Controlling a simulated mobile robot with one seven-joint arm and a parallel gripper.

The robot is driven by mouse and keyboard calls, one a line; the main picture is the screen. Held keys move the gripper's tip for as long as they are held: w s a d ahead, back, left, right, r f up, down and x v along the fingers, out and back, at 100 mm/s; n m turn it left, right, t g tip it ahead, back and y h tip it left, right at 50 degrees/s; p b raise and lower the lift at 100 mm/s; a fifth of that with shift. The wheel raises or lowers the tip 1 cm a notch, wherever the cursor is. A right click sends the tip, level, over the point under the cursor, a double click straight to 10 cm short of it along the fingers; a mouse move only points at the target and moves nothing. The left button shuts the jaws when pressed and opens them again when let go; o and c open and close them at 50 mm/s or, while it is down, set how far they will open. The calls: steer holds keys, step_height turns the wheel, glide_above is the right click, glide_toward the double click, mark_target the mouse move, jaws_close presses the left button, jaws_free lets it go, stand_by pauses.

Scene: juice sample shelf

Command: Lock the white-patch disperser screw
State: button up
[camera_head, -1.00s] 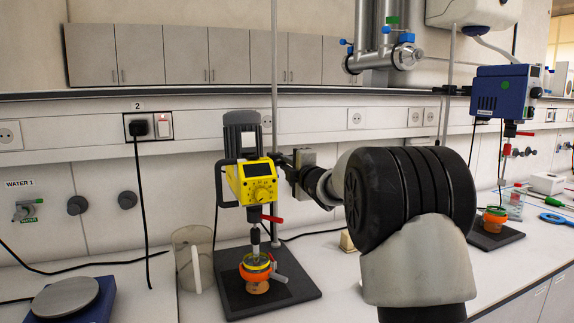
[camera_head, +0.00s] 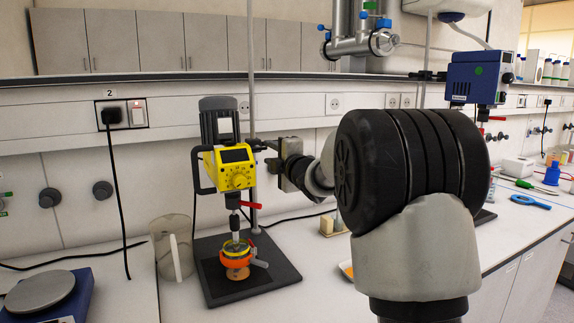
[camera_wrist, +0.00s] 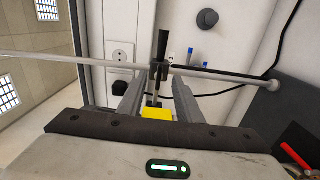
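A yellow disperser (camera_head: 229,168) with a dark grey motor hangs on a vertical pole (camera_head: 251,110) over a black base plate in the head view. My gripper (camera_head: 270,163) is beside the pole, to the right of the disperser's clamp. Part of the yellow body (camera_wrist: 157,114) shows between the fingers. A red lever (camera_head: 250,205) sticks out below the disperser.
An orange-ringed vessel (camera_head: 236,259) stands under the disperser's shaft. A clear jug (camera_head: 172,248) and a blue scale (camera_head: 75,296) are to the left. A blue disperser (camera_head: 476,80) with a green dot is at the back right.

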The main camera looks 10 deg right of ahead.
steer(key=s+d, duration=0.2)
steer(key=s, duration=1)
steer(key=shift+s+d, duration=0.25)
steer(key=s+d+f+m+g+h, duration=0.1)
steer(key=s+f+m+g+h, duration=0.2)
steer(key=s+m, duration=0.45)
steer(key=s+d+f+m+g+h, duration=0.1)
steer(key=s+f+m+g+h, duration=0.15)
steer(key=s+m, duration=0.45)
steer(key=s+a+f+m+g+y, duration=0.1)
steer(key=s+a+f+m+g, duration=0.3)
steer(key=s, duration=0.7)
steer(key=s+a+f+m+g+y, duration=0.15)
steer(key=s+a+f, duration=0.35)
steer(key=s, duration=0.5)
step_height(320, 180, up, 18)
steer(key=d+g+p, duration=0.1)
steer(key=p, duration=1.8)
steer(key=shift+d+f, duration=0.15)
steer(key=shift+d, duration=0.15)
